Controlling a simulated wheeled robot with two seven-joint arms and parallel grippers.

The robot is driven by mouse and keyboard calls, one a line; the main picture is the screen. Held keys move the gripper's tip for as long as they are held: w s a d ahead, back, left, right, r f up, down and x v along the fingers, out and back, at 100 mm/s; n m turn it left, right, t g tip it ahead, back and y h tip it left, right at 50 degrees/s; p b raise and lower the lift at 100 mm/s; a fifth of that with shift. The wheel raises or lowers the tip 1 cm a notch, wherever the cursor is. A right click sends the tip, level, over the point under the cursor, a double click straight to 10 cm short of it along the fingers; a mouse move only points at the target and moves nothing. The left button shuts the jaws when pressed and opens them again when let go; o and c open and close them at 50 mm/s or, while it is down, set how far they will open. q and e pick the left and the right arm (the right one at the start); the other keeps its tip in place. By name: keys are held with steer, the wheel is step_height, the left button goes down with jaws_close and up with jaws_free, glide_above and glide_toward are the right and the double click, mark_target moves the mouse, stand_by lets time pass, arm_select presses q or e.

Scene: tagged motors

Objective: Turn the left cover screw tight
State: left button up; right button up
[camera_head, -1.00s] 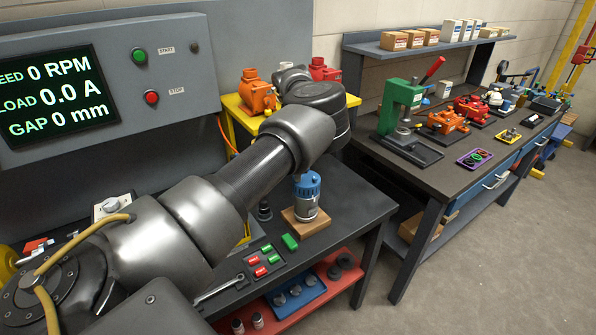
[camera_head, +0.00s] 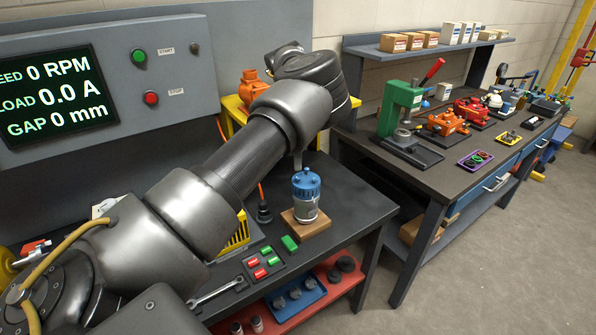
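A motor with a blue cover (camera_head: 306,184) and a silver body stands upright on a wooden block (camera_head: 305,222) on the dark workbench. Its cover screws are too small to tell apart. My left arm reaches across from the left, and its wrist is above and behind the motor. My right gripper is not in view.
A panel with a screen (camera_head: 55,98) reads 0 RPM. An orange motor (camera_head: 250,88) stands behind my arm. The right bench (camera_head: 440,165) holds a green press (camera_head: 402,112).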

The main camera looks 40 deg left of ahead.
mark_target(298, 178)
arm_select(q)
step_height(298, 178, up, 6)
steer(key=shift+f, duration=0.15)
stand_by(0.6)
